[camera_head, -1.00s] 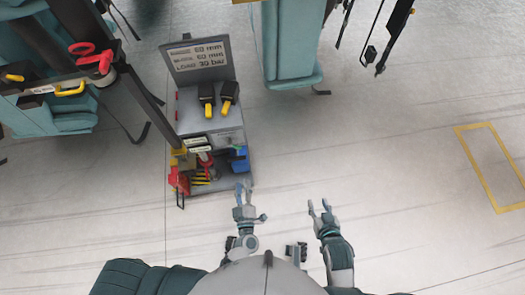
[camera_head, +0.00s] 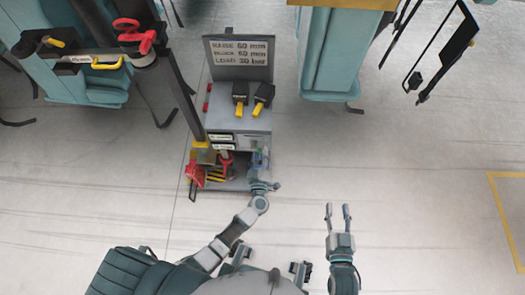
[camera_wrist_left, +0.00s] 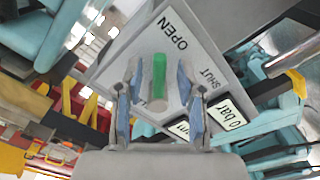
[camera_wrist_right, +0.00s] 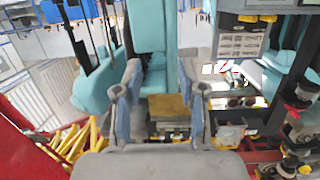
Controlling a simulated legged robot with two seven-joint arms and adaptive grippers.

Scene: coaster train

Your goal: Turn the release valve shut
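The release valve shows in the left wrist view as a green handle (camera_wrist_left: 159,78) on a grey plate with a white label (camera_wrist_left: 182,45) reading OPEN and SHUT. The handle stands upright in that picture, between my fingers. My left gripper (camera_wrist_left: 158,100) is open, one finger on each side of the handle, with gaps visible; I cannot tell whether its tips reach handle depth. In the head view the left gripper (camera_head: 262,165) is at the right side of the cart's lower part and largely hides the valve. My right gripper (camera_head: 338,212) is open and empty above the floor.
The grey cart (camera_head: 258,122) carries a sign (camera_head: 240,58) and two black-and-yellow devices (camera_head: 240,97). A dark post (camera_head: 180,90) stands at its left, near red tools (camera_head: 195,173). Teal machine parts (camera_head: 330,55) hang behind.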

